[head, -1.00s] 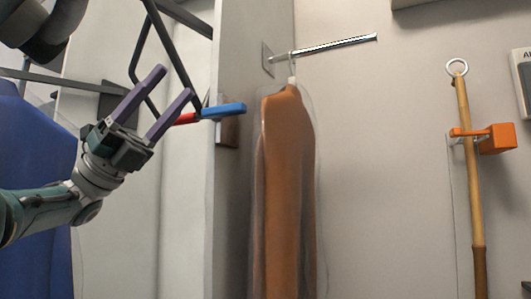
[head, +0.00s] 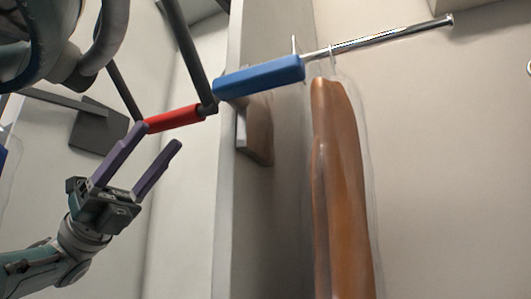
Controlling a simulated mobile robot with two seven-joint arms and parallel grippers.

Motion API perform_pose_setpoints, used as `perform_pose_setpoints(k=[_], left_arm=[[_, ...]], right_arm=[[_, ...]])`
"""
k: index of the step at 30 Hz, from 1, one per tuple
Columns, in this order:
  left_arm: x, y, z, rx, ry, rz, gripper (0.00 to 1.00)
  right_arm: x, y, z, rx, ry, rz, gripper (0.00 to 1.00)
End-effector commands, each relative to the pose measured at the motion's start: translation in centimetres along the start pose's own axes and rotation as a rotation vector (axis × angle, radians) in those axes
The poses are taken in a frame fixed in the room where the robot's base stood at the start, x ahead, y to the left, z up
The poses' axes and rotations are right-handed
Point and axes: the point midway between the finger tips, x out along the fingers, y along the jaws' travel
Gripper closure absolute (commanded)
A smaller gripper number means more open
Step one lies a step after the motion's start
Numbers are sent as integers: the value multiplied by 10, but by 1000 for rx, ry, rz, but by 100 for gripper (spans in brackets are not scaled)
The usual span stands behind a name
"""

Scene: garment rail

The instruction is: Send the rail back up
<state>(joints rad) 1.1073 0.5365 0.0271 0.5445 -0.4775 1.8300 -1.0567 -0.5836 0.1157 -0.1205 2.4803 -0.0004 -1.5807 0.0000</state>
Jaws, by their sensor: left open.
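My left gripper (head: 160,138) is open and empty, with purple fingers pointing up. Its fingertips are just below the red section in the picture; I cannot tell whether they touch it. The blue handle is to the right of and above the gripper. My right gripper is not in view.
A pale upright panel (head: 275,220) with a small block (head: 254,130) stands between gripper and garment. A dark bracket (head: 97,125) is at the left.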

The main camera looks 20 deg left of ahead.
Motion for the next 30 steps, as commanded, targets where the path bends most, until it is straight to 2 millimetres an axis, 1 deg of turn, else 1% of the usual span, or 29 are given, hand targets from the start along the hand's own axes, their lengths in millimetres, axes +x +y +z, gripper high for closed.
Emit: perform_pose_setpoints(k=[1, 5, 9, 15, 20, 27, 29, 30], left_arm=[[11, -1, 6, -2, 0, 1, 41], [28, -1, 3, -1, 1, -2, 41], [49, -1, 2, 0, 0, -2, 41], [72, -1, 2, -1, -2, -1, 41], [79, 0, 1, 0, -2, 1, 41], [79, 0, 0, 0, -2, 1, 41], [79, 0, 0, 0, -2, 1, 46], [79, 0, 0, 0, -2, 1, 51]], right_arm=[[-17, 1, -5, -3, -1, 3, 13], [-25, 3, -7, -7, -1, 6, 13], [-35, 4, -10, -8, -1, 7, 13], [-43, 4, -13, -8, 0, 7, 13], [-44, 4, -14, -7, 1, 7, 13], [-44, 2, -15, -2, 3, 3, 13], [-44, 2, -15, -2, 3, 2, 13], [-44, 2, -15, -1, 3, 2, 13]])
